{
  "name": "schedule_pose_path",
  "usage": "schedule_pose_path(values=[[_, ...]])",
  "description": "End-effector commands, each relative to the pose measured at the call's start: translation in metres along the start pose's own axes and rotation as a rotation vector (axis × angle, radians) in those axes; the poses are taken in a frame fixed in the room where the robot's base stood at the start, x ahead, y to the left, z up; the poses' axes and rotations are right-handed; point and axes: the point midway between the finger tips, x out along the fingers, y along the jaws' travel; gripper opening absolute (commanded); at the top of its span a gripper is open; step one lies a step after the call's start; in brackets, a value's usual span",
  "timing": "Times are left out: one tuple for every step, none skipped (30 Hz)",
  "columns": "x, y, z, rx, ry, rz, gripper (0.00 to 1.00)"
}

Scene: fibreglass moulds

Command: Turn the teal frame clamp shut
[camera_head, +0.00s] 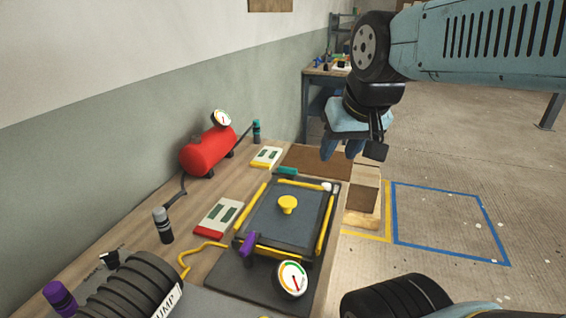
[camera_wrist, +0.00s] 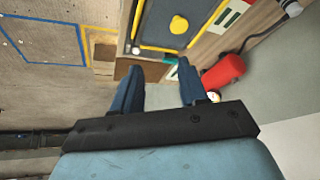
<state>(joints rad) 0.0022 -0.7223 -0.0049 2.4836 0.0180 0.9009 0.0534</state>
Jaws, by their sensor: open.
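The teal frame clamp (camera_head: 287,170) is a small teal piece at the far edge of the dark mould frame (camera_head: 258,213), which has yellow bars along its sides. In the wrist view a small teal bit of the clamp (camera_wrist: 170,60) shows between my fingertips, near the right one. My gripper (camera_head: 343,150) is above and beyond the far right corner of the frame, apart from the clamp. In the wrist view my gripper (camera_wrist: 159,72) has its two blue fingers spread wide with nothing between them. How far the clamp is turned is too small to tell.
A purple clamp (camera_head: 247,243) and a gauge (camera_head: 292,279) are at the frame's near side. A yellow knob (camera_head: 288,204) stands on its middle. A red tank (camera_head: 206,151) is at left by the wall. Wooden blocks (camera_head: 364,190) stand right of the frame.

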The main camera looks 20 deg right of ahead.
Motion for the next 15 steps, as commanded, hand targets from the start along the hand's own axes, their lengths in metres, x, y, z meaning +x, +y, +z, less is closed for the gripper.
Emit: schedule_pose_path(values=[[0.004, -0.003, -0.007, 0.047, -0.015, -0.008, 0.43], [0.006, -0.003, -0.011, 0.087, -0.025, -0.014, 0.43], [0.009, -0.004, -0.019, 0.147, -0.037, -0.023, 0.43], [0.012, -0.004, -0.025, 0.198, -0.049, -0.029, 0.43], [0.015, -0.004, -0.031, 0.254, -0.062, -0.036, 0.43], [0.019, -0.004, -0.040, 0.329, -0.079, -0.043, 0.43], [0.023, -0.004, -0.047, 0.388, -0.092, -0.048, 0.43], [0.027, -0.004, -0.053, 0.446, -0.105, -0.053, 0.43], [0.033, -0.004, -0.062, 0.523, -0.123, -0.058, 0.43], [0.037, -0.004, -0.069, 0.581, -0.137, -0.061, 0.43], [0.041, -0.004, -0.075, 0.640, -0.150, -0.062, 0.43], [0.048, -0.003, -0.084, 0.717, -0.169, -0.064, 0.43], [0.052, -0.003, -0.091, 0.776, -0.182, -0.064, 0.43], [0.058, -0.002, -0.097, 0.834, -0.196, -0.064, 0.43], [0.065, -0.001, -0.106, 0.911, -0.214, -0.062, 0.43]])
